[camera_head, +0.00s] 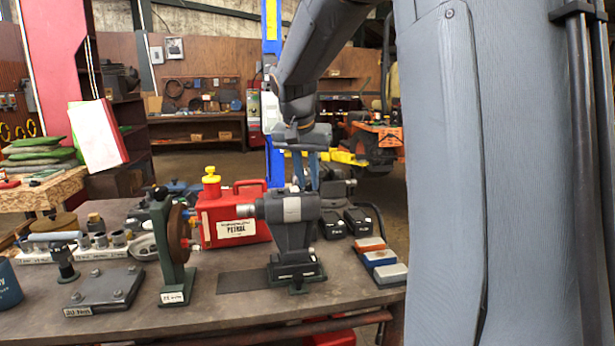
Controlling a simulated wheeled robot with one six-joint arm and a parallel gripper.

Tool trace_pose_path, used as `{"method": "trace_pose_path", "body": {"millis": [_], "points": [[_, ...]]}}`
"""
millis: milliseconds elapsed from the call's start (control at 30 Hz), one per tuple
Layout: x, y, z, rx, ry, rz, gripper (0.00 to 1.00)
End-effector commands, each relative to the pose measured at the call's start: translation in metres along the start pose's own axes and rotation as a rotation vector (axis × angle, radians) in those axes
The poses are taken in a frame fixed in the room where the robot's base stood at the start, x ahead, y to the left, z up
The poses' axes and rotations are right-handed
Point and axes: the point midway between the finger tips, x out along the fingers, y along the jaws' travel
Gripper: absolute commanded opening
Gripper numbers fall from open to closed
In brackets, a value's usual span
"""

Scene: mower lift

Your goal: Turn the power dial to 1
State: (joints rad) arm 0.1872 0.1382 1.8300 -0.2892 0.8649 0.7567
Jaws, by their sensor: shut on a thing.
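My gripper (306,172) points down from the arm at the middle of the view, just above and behind a grey drill-like tool (292,208). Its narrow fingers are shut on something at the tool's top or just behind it. What they hold is too small and too hidden to make out. I cannot pick out a power dial or its marks in this view. The grey tool stands upright on a dark base (296,272) on the workbench (240,310).
A red petrol can (232,222) with a yellow cap stands behind left of the tool. A green stand with a brown wheel (176,245) is at the left. Black batteries (358,222) and several coloured blocks (378,258) lie at the right. My grey body fills the right side.

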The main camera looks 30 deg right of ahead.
Motion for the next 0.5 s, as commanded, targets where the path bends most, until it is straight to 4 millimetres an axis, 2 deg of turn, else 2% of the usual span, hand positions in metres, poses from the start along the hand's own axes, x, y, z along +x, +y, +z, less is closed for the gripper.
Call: {"method": "trace_pose_path", "body": {"millis": [500], "points": [[-0.0023,0.0058,-0.0027,-0.399,0.002,-0.167,0.0]]}}
